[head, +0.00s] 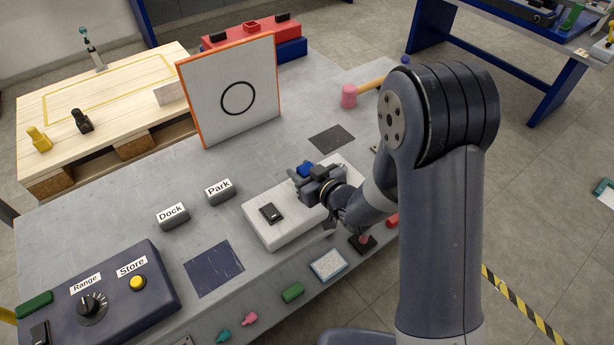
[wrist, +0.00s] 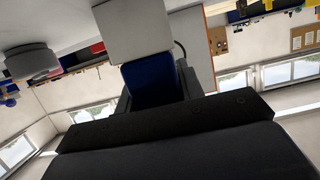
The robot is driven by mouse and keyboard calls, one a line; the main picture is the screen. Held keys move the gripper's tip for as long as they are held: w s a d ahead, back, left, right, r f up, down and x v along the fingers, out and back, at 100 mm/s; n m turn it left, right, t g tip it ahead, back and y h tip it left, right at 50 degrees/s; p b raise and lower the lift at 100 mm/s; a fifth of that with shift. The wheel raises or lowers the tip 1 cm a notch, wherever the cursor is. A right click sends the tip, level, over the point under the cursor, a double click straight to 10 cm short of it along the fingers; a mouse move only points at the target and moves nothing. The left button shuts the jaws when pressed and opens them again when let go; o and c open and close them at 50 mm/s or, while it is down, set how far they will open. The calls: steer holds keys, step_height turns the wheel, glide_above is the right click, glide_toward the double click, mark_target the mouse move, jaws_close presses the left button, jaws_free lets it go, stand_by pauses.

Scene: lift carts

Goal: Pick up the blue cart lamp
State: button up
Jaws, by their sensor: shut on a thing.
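A small blue thing, which looks like the blue cart lamp (head: 305,168), shows at my gripper (head: 315,178) in the head view. In the wrist view a dark blue block, the lamp (wrist: 150,84), sits between the two fingers of my gripper (wrist: 155,88), which is shut on it. A pale block (wrist: 130,28) adjoins its far end; I cannot tell if it is part of the lamp. My gripper is over the far part of a white box (head: 282,229) with a black switch (head: 270,212). My gripper partly hides the lamp in the head view.
Dock (head: 173,216) and Park (head: 220,190) blocks and a control box (head: 130,315) are to the left. A pink mallet (head: 349,96) lies behind. A dark pad (head: 332,138) lies near it.

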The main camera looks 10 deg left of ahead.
steer(key=shift+r, duration=0.15)
steer(key=shift+c, duration=0.4)
steer(key=shift+r, duration=4.9)
